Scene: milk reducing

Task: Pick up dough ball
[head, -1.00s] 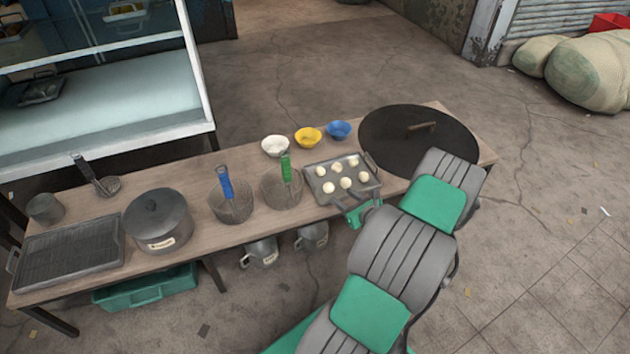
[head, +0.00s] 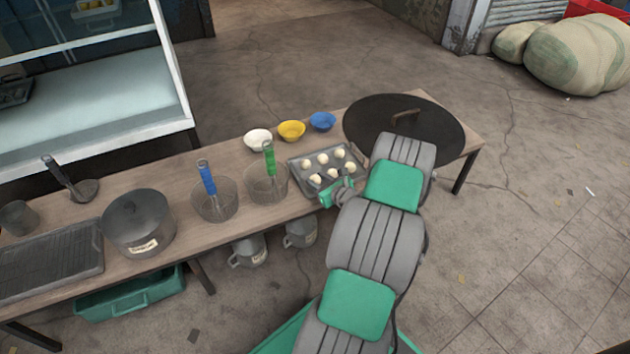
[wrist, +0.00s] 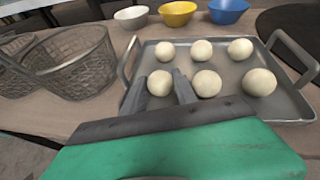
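Several pale dough balls lie in two rows on a grey metal tray (wrist: 222,62), which also shows in the head view (head: 297,166). My gripper (wrist: 161,88) reaches over the tray's near edge at its left side. Its two grey fingers are apart, with the near-left dough ball (wrist: 160,82) between and just beyond the tips. I cannot tell whether the fingers touch it. The near-middle ball (wrist: 207,83) is just right of the right finger. In the head view my green-and-grey gripper (head: 332,186) is at the tray's front edge and partly hides the near balls.
White (head: 258,140), yellow (head: 291,131) and blue (head: 322,121) bowls stand behind the tray. A wire basket (head: 266,184) is close on its left. A large dark lid (head: 405,135) lies to its right. The tray's raised handles stand at both ends.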

